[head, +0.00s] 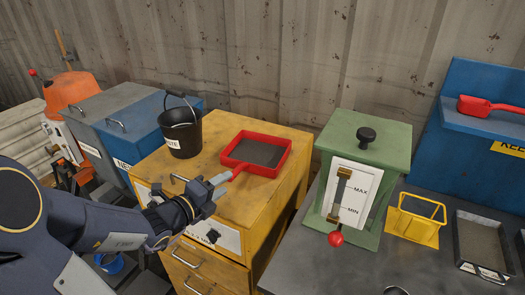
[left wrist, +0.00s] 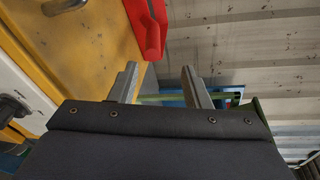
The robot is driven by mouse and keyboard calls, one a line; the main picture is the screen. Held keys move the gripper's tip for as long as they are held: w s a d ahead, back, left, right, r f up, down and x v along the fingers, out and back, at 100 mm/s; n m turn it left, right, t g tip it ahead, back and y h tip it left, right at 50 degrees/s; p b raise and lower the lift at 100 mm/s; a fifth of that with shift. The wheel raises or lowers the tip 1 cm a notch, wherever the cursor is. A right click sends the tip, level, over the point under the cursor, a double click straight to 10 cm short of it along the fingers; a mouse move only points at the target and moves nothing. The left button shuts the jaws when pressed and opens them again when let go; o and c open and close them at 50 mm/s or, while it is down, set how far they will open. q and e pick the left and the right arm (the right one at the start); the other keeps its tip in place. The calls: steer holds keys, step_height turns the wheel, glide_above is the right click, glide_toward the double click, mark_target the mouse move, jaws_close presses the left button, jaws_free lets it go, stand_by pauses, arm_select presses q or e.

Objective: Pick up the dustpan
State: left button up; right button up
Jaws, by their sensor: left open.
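The red dustpan (head: 281,160) lies on top of the yellow cabinet, with dark grey material in its tray. Its short handle points toward the front left, at my left gripper (head: 219,183). That gripper is open and empty, with its fingertips close to the handle. In the left wrist view, the dustpan's red handle (left wrist: 152,38) shows at the top, just beyond the gap between the two open fingers (left wrist: 160,72). The handle does not appear to be between the fingers. My right gripper is not in view.
A black bucket (head: 181,132) stands on the yellow cabinet (head: 215,130), left of the dustpan. A green box (head: 370,135) with a red-knobbed lever stands to the right. A red scoop (head: 480,106) lies on a blue shelf. A corrugated wall (head: 260,60) rises behind.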

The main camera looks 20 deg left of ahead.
mark_target(240, 169)
arm_select(q)
steer(key=shift+w+a+f+n+y, duration=0.4)
steer(key=shift+w+a+n, duration=0.2)
steer(key=shift+w+n, duration=0.25)
steer(key=x, duration=0.6)
steer(key=shift+w, duration=0.35)
jaws_close()
